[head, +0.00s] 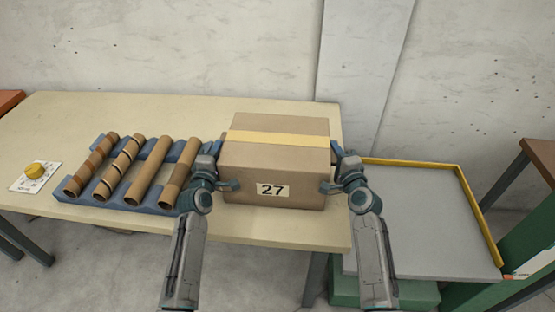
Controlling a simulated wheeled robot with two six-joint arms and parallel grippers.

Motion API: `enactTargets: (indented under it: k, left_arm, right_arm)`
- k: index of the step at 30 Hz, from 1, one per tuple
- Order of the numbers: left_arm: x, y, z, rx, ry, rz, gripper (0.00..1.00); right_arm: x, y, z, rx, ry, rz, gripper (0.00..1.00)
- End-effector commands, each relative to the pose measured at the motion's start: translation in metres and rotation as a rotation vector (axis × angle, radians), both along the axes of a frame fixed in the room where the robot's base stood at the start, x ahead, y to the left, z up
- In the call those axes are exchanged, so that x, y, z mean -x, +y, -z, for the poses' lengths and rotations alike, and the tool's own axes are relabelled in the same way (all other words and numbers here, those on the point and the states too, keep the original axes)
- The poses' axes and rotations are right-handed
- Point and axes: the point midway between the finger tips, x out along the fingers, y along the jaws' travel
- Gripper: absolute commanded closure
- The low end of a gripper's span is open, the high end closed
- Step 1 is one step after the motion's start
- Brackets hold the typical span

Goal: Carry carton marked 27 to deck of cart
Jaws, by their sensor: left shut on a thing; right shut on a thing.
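The carton marked 27 (270,155) is a brown box with a yellow tape band across its top and a number label on its front. It is at or just above the right end of the table; I cannot tell whether its underside touches. My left gripper (226,186) is shut on its left side. My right gripper (334,187) is shut on its right side. The cart's grey deck (430,215) with a yellow rim is to the right of the table and looks empty. My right forearm covers part of its left edge.
On the pale table (110,110), several cardboard tubes lie in a blue rack (150,205) left of the carton. A green structure with a brown top (540,155) stands right of the cart. A wall pillar is behind.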

Motion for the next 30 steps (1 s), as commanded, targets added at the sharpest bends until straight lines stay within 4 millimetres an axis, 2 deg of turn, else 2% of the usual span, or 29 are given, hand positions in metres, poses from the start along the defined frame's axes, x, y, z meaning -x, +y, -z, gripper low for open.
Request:
enactTargets:
  k: [10, 24, 30]
  left_arm:
    - [0.000, 0.001, -0.008, -0.002, -0.002, -0.001, 1.00]
    - [0.000, 0.001, -0.046, -0.002, -0.003, -0.001, 1.00]
    - [0.000, 0.001, -0.052, -0.002, -0.003, -0.001, 1.00]
  right_arm:
    - [0.000, -0.001, -0.009, 0.000, -0.005, 0.002, 1.00]
    - [0.000, -0.001, -0.047, 0.000, -0.005, 0.002, 1.00]
    - [0.000, -0.001, -0.054, 0.000, -0.005, 0.002, 1.00]
